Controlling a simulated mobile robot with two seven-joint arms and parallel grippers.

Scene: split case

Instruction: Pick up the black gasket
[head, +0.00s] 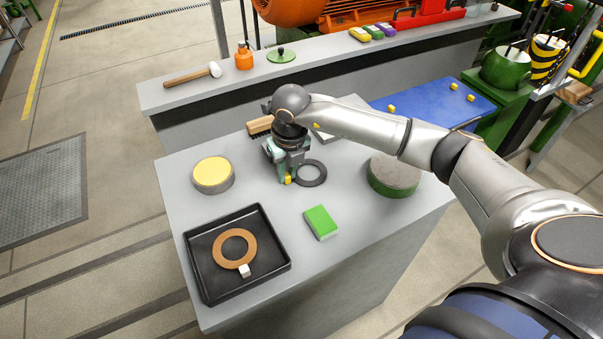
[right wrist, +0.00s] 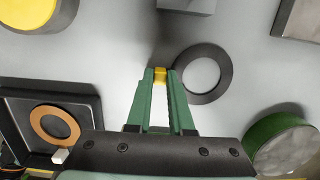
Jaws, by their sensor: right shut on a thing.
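The black gasket (head: 312,173) is a flat dark ring at the middle of the grey bench top; it also shows in the right wrist view (right wrist: 226,75). A small yellow tab (right wrist: 160,75) sits at its left edge. My right gripper (head: 287,179) points down at that edge, its fingers shut on the yellow tab. In the right wrist view the fingertips (right wrist: 160,77) close on both sides of the tab, and the ring extends to the right. I cannot tell whether the ring is clear of the bench. My left gripper is not in view.
A black tray (head: 206,285) holds a brown ring (head: 221,239) with a white tab. A yellow-topped tin (head: 213,175), a green-and-white block (head: 320,222), a green-rimmed round tin (head: 394,176) and a brush (head: 260,126) surround the gasket. A raised shelf (head: 160,98) runs behind.

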